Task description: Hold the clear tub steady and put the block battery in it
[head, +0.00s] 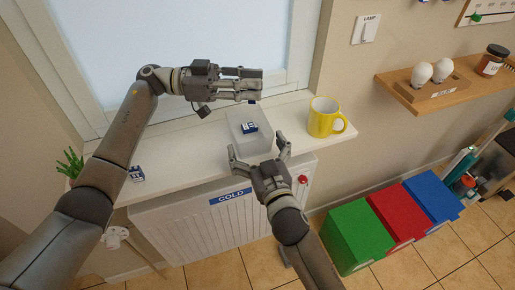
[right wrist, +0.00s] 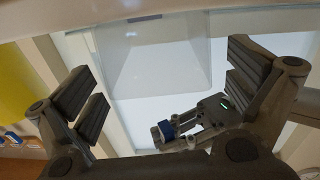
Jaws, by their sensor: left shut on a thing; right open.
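The clear tub (head: 233,141) stands on the white sill, and it also shows at the top of the right wrist view (right wrist: 150,70). A small blue-and-white block (head: 249,128) shows within its outline in the head view. My left gripper (head: 254,86) is over the tub's far side, shut on a small blue thing (right wrist: 166,130), which looks like the block battery; the fingers hide most of it. My right gripper (head: 260,152) is open and empty at the tub's near side, its fingers spread either side and apart from the walls.
A yellow mug (head: 323,117) stands on the sill just right of the tub. Another blue-and-white block (head: 136,173) and a green plant (head: 70,163) are at the left. The radiator (head: 185,223) is below the sill; the window is behind.

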